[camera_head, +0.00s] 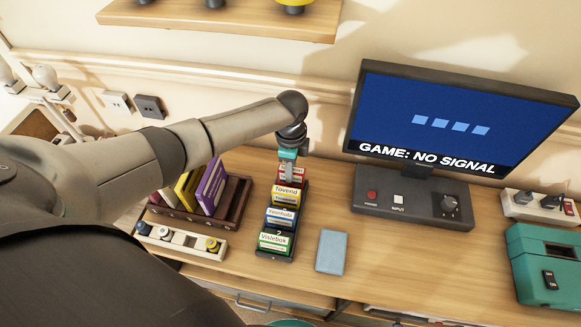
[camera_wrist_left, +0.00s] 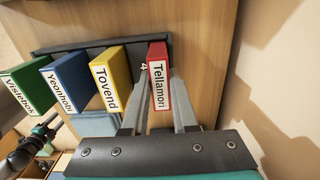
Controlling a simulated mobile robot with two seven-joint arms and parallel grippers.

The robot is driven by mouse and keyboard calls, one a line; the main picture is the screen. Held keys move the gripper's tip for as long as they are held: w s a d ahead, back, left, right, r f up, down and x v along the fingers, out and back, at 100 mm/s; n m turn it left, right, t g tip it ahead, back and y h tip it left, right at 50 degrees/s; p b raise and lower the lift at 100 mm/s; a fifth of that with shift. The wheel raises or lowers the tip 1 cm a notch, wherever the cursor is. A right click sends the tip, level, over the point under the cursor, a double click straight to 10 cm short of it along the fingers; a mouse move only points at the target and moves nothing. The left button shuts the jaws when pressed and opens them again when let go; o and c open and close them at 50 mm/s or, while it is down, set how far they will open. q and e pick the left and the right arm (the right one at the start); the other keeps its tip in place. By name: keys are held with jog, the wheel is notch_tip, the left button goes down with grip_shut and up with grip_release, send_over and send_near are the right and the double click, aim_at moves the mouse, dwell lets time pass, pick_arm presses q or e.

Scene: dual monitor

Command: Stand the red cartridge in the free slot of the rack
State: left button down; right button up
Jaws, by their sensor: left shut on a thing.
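The red cartridge (camera_head: 291,174), labelled Tellamori in the left wrist view (camera_wrist_left: 158,82), stands at the far end of the dark rack (camera_head: 304,196), by the mark 4. My left gripper (camera_head: 288,163) is shut on it, one finger on each side. In the rack, yellow (camera_head: 286,195), blue (camera_head: 281,217) and green (camera_head: 275,241) cartridges stand in a row towards me. The red one lines up with them; its bottom is hidden, so I cannot tell whether it is fully seated. Part of my right arm seems to show at the lower left of the wrist view; its fingertips are unclear.
A brown wooden holder (camera_head: 238,207) with purple and yellow cases stands left of the rack. A blue-grey box (camera_head: 331,251) lies to its right. The monitor (camera_head: 455,120) stands behind right, and a teal case (camera_head: 545,265) sits at the right edge.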

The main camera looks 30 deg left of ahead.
pick_arm(q)
jog(key=shift+f, duration=0.15)
jog(key=c, duration=0.6)
grip_release()
notch_tip(320, 180, up, 8)
jog(key=shift+f+p, duration=0.2)
jog(key=shift+p, duration=0.75)
